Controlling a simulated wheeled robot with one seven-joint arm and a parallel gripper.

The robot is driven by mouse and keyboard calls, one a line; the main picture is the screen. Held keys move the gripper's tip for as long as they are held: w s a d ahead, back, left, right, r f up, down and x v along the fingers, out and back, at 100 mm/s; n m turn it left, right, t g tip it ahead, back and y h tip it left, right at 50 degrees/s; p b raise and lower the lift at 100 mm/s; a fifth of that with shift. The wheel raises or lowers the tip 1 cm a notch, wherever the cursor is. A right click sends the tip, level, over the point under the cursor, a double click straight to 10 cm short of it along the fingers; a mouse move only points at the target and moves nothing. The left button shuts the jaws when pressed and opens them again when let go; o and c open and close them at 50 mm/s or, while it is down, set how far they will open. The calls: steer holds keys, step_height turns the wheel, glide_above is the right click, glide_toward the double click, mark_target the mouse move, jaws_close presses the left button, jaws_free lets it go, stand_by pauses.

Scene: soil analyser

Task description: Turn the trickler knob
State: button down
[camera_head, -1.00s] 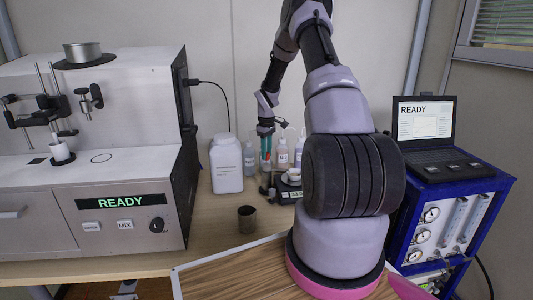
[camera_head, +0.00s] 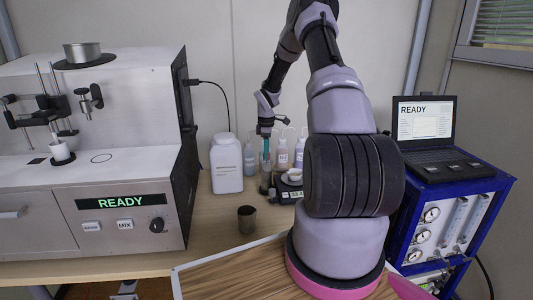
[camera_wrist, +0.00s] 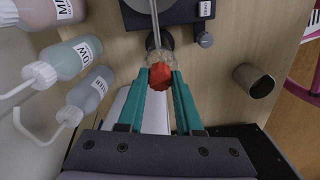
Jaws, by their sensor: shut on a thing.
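The red trickler knob (camera_wrist: 160,75) sits between the teal fingers of my gripper (camera_wrist: 163,77) in the wrist view. The fingers are shut on it from both sides. Just beyond the knob is the trickler's rough, tan-grey body (camera_wrist: 157,45), with a thin metal tube running up towards the balance (camera_wrist: 185,10). In the head view my gripper (camera_head: 266,162) points down at the trickler (camera_head: 266,183), beside the balance (camera_head: 290,190). The knob itself is hidden there by the fingers.
An empty metal cup (camera_head: 247,219) stands on the bench in front; it also shows in the wrist view (camera_wrist: 258,83). Labelled wash bottles (camera_wrist: 90,95) stand close on the other side. A white jug (camera_head: 226,163) and the analyser (camera_head: 115,215) are to the left.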

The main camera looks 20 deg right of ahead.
stand_by(0.3)
steer(key=c, duration=0.6)
jaws_free()
steer(key=shift+o, duration=0.2)
steer(key=shift+r, duration=0.1)
step_height(320, 180, up, 11)
